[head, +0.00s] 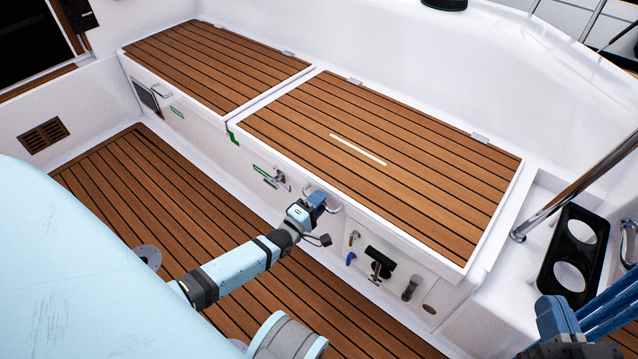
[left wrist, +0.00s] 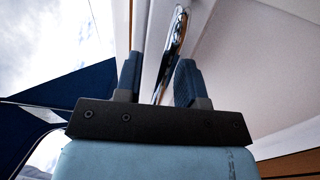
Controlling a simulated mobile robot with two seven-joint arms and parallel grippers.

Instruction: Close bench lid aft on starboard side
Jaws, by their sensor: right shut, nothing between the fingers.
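The nearer, larger bench lid (head: 400,140), teak-slatted with a white rim, lies flat on its bench. The farther lid (head: 215,60) also lies flat; which one is aft I cannot tell. A metal handle (head: 322,197) is at the nearer lid's front edge, and it also shows in the left wrist view (left wrist: 178,45). My left gripper (head: 317,199) is at this handle. In the left wrist view its fingers (left wrist: 158,78) are apart, with the handle beyond and between them; contact is unclear. My right gripper (head: 556,316) is shut and empty at the lower right.
A black cup holder (head: 575,250) and a steel rail (head: 570,190) stand right of the nearer lid. A latch (head: 278,181) and several small fittings (head: 380,262) sit on the bench front. The slatted floor (head: 130,190) is clear.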

